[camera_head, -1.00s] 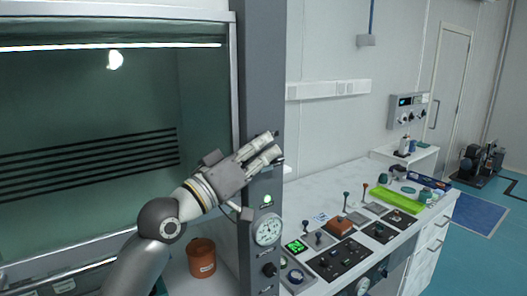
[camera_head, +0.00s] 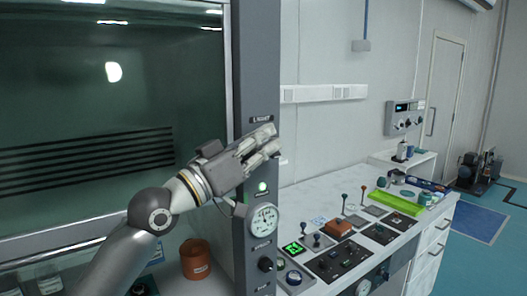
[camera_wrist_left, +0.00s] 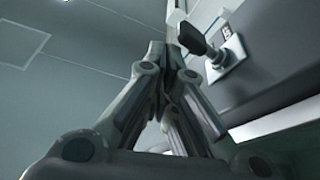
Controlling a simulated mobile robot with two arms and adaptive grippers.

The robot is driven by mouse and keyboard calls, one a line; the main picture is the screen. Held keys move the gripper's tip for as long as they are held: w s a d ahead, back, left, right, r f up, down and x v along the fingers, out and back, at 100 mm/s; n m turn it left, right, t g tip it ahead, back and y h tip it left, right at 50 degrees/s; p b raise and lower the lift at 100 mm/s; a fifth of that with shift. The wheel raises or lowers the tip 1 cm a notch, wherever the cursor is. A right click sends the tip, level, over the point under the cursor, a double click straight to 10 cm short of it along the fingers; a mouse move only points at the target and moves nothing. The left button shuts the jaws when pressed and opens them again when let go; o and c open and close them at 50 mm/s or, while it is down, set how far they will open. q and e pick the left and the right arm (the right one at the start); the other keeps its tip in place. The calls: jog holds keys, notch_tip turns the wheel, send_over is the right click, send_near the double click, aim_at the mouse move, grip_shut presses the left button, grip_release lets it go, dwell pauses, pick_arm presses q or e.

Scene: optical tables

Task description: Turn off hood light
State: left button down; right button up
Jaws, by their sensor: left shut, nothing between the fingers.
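The fume hood (camera_head: 105,90) fills the left of the head view, its glass dark, with a pale spot and small bright reflections near the top. No long bright strip shows across it. Its grey post (camera_head: 257,60) carries a label plate (camera_head: 261,120), just above my left gripper (camera_head: 270,143). This gripper is shut and empty in front of the post. In the left wrist view its fingertips (camera_wrist_left: 178,62) are together, left of a black switch lever (camera_wrist_left: 212,52) on a small labelled plate. They look apart from it. In the head view my gripper hides that switch. My right gripper is out of view.
Below on the post are a green lamp (camera_head: 262,187), a round gauge (camera_head: 263,219) and a black knob (camera_head: 265,264). An orange-brown pot (camera_head: 196,260) stands beneath my arm. A bench (camera_head: 330,188) with control panels and levers stands right of the post.

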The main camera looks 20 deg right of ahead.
pick_arm(q)
jog(key=shift+f, duration=0.1)
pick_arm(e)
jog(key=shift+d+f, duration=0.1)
pick_arm(q)
jog(key=v, duration=1.2)
